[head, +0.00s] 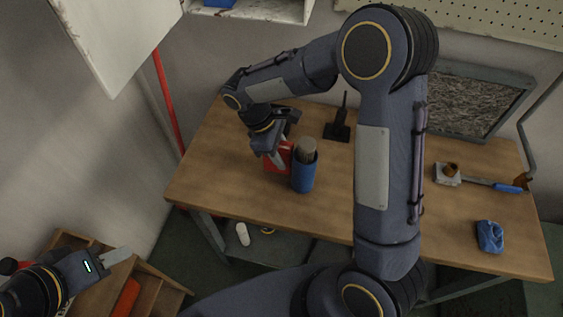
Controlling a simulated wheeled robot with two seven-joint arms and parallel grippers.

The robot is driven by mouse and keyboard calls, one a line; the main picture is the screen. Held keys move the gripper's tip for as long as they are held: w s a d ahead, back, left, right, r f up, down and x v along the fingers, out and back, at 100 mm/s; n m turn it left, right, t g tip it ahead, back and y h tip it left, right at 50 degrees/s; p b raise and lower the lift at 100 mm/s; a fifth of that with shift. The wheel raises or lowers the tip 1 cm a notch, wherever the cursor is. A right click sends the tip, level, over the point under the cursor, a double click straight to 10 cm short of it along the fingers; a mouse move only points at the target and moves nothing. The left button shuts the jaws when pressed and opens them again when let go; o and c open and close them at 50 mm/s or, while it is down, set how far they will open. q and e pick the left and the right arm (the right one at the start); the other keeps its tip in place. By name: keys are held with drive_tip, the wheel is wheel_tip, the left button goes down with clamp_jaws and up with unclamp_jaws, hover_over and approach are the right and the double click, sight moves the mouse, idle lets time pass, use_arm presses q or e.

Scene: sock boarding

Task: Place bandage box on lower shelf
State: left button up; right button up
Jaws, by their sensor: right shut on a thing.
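A small red box (272,163), which fits the bandage box, is at the left part of the wooden workbench, just left of a blue cup. My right gripper (279,158) reaches down from above and is shut on it, hiding part of the box. I cannot tell if the box touches the tabletop. The lower shelf (275,246) shows under the workbench, partly hidden by the tabletop and my arm. My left gripper (118,257) is at the lower left, away from the workbench; its finger opening cannot be made out.
The blue cup (303,178) holds a brownish roll. A black stand (338,131) is behind it. A blue cloth (490,236) and a blue-handled tool (508,188) lie at right. A white cylinder (242,234) stands on the lower shelf. A wooden compartment unit (150,290) is at lower left.

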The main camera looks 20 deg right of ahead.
drive_tip(key=f+b, duration=0.2)
drive_tip(key=f, duration=0.2)
drive_tip(key=shift+w+d+b, duration=0.1)
drive_tip(key=shift+w+b, duration=0.15)
drive_tip(key=shift+b, duration=0.15)
drive_tip(key=shift+r, duration=0.25)
drive_tip(key=shift+f, duration=0.15)
drive_tip(key=o, duration=1)
